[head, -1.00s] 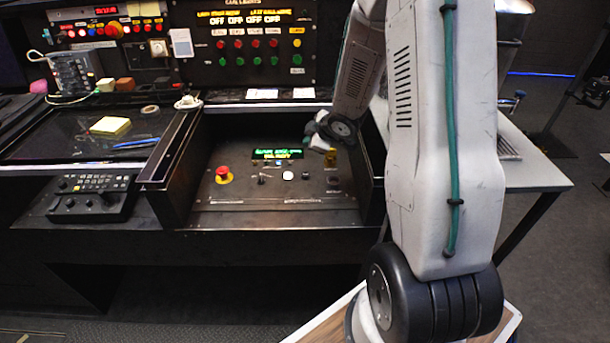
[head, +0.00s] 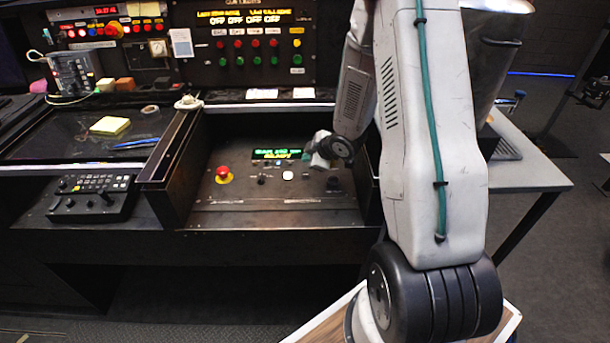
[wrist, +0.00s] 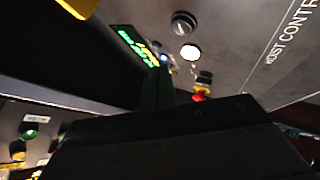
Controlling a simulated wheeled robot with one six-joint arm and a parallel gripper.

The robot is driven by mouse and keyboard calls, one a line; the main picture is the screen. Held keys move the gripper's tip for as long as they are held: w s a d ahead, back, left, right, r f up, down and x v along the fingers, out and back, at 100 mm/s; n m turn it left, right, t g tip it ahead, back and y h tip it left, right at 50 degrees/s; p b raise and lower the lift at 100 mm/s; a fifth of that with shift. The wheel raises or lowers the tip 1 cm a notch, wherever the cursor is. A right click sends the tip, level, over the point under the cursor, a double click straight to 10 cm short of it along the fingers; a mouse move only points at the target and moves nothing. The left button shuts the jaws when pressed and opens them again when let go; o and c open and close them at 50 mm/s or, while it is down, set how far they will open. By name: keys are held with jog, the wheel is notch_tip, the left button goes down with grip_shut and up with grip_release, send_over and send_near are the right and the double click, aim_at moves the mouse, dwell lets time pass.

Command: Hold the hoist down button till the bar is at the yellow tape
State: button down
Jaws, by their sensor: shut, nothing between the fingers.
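The hoist panel sits in the recessed console bay (head: 225,205). It carries a white button (head: 288,175), a black control (head: 310,178) to its right, another at the far right (head: 333,183), and one to the left (head: 262,180). I cannot read which control is hoist down. My gripper (head: 318,160) is above the panel's right rear, partly hidden by my wrist; its fingers (wrist: 157,88) are shut and empty. In the wrist view the white button (wrist: 189,53) and a round control (wrist: 183,22) are beyond the fingers, apart from them. I cannot make out the bar or yellow tape.
A red emergency stop (head: 223,173) is at the panel's left. A lit green display (head: 277,154) is at its back. Side walls bound the bay. A yellow object (wrist: 78,6) is cut off at the wrist view's top left. A black control box (head: 90,197) stands left.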

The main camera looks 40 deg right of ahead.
aim_at(308, 176)
jog(key=shift+f, duration=1.9)
jog(key=shift+f, duration=0.1)
dwell(0.5)
jog(key=shift+f, duration=0.35)
